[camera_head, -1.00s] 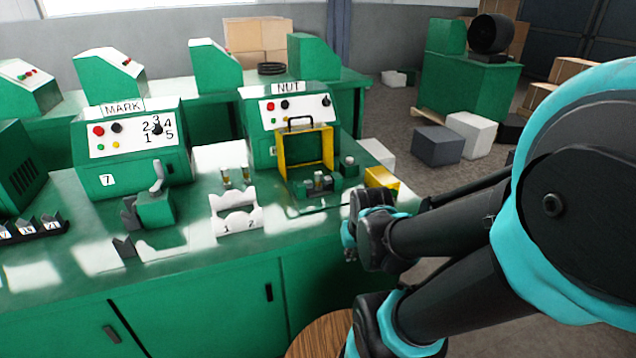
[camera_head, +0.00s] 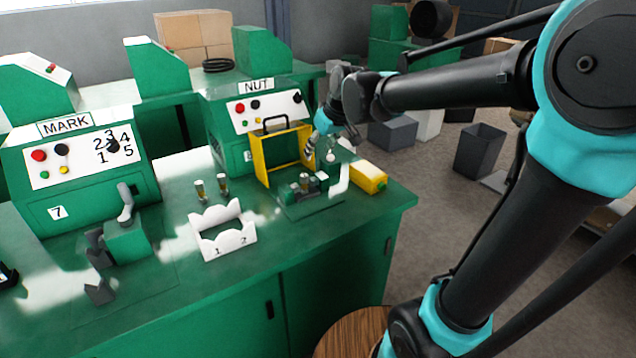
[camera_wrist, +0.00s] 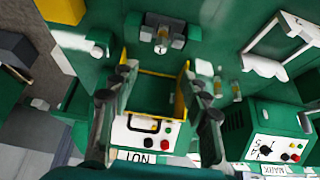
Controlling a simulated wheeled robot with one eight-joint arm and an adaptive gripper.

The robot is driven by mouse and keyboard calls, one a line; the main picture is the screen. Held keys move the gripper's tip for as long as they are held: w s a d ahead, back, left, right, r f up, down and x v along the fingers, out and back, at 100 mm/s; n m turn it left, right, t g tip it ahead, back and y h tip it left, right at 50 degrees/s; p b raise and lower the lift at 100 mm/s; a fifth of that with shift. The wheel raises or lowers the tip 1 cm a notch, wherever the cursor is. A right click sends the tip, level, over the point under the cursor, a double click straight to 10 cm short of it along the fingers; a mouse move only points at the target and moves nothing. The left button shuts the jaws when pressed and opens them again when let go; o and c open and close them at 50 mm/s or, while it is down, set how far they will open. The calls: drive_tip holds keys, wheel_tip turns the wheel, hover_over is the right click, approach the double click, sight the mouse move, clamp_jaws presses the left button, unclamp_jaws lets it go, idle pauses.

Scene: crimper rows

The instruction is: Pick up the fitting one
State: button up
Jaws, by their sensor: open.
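A small metal fitting (camera_head: 304,180) sits upright in the fixture in front of the NUT machine (camera_head: 256,104); it also shows at the top of the wrist view (camera_wrist: 162,38). Two more brass-coloured fittings stand on the bench, one on the left (camera_head: 200,190) and one on the right (camera_head: 223,183), behind the white stand (camera_head: 226,244) marked 1 and 2. My gripper (camera_head: 322,148) is above the bench, beside the right side of the yellow guard frame (camera_head: 256,155). In the wrist view its fingers are wide apart with nothing held between them (camera_wrist: 160,95).
A MARK machine (camera_head: 75,155) stands on the left, with a green clamp (camera_head: 128,240) in front. A yellow box (camera_head: 368,177) lies near the bench's right edge. The guard frame, with a dark handle, is close to my gripper. Bare bench (camera_head: 270,240) lies in front.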

sight(305, 175)
drive_tip(key=x, duration=1.1)
drive_tip(key=shift+w+f, duration=0.15)
drive_tip(key=shift+f, duration=0.2)
drive_tip(key=shift+a+x, duration=0.15)
drive_tip(key=shift+x, duration=0.85)
drive_tip(key=shift+a+x, duration=0.15)
drive_tip(key=shift+x, duration=0.85)
drive_tip(key=shift+w+a+f, duration=0.2)
drive_tip(key=shift+w+f, duration=0.1)
drive_tip(key=shift+f, duration=0.2)
clamp_jaws()
